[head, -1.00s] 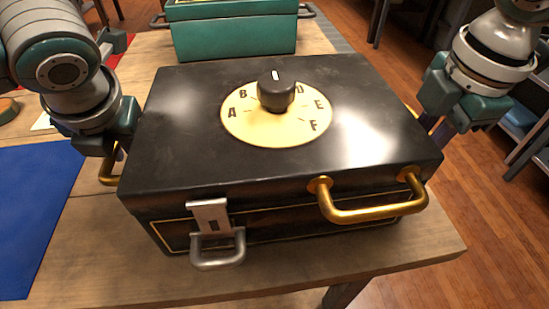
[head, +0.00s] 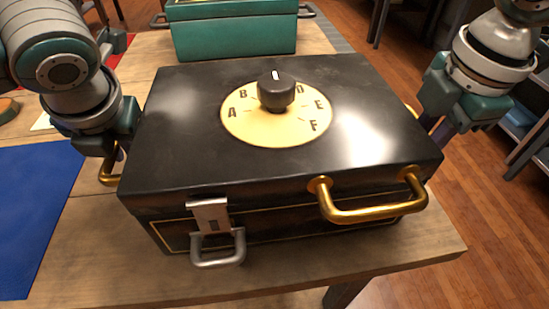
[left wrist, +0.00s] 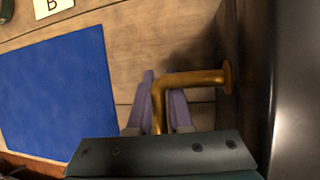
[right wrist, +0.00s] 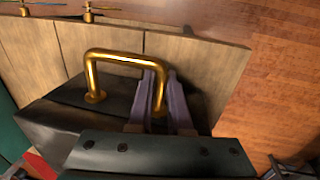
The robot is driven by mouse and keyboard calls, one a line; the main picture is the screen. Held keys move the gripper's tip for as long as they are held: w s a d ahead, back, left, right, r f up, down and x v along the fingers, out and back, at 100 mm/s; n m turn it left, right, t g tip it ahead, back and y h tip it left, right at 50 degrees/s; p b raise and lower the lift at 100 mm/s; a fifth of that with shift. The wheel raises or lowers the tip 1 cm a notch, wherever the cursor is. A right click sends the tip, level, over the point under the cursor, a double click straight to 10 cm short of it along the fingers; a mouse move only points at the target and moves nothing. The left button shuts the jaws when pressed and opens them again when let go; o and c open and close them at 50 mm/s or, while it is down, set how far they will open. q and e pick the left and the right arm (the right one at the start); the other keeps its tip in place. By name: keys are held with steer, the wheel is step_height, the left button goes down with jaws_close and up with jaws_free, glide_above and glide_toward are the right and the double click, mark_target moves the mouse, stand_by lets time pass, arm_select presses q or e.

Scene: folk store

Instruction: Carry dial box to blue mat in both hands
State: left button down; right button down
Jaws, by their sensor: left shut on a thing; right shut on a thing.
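The dial box (head: 190,130) is black, with a yellow dial plate (head: 240,128), a dark knob (head: 276,92) and a silver front latch (head: 212,225). It is level, at the right end of the wooden table; I cannot tell whether it touches the top. My left gripper (left wrist: 160,95) is shut on its left brass handle (left wrist: 195,78). My right gripper (right wrist: 160,90) is shut on its right brass handle (right wrist: 112,55). Another brass handle (head: 370,213) is free on the front. The blue mat (head: 35,205) lies flat to the left of the box and looks empty.
A teal box (head: 235,35) stands behind the dial box. A red mat (head: 122,46) shows at the back left. A white card marked B (left wrist: 52,6) lies beyond the blue mat. Bare table (head: 100,250) lies between mat and box. The table edge is close at front and right.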

arm_select(q)
steer(key=shift+a+r, duration=0.1)
steer(key=shift+r, duration=0.15)
arm_select(e)
steer(key=shift+r, duration=0.15)
